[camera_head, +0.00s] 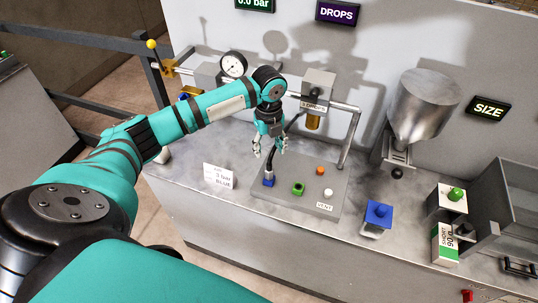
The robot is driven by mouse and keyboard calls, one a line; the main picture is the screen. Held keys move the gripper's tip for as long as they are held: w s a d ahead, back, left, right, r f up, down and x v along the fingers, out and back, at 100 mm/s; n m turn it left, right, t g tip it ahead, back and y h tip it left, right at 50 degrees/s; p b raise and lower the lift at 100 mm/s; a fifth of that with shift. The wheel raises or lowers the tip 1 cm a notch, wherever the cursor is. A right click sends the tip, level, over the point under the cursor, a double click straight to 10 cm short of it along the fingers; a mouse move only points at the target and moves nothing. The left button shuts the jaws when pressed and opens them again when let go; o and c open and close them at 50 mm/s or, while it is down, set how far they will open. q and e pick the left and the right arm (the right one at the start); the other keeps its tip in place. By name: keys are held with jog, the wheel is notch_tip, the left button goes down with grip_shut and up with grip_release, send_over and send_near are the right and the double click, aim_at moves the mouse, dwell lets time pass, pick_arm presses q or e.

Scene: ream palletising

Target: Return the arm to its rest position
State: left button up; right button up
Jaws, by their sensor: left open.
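My left arm comes in from the left and reaches over the grey bench (185,177). My left gripper (270,151) is open and points down above the grey plate (318,196) on the bench. Nothing shows between its fingers. A blue fitting (268,181) with a dark stem stands on the plate just below the gripper; I cannot tell whether they touch. My right gripper is out of view.
A card (219,177) stands at left.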

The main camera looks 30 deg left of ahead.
pick_arm(q)
jog(key=shift+r, duration=0.3)
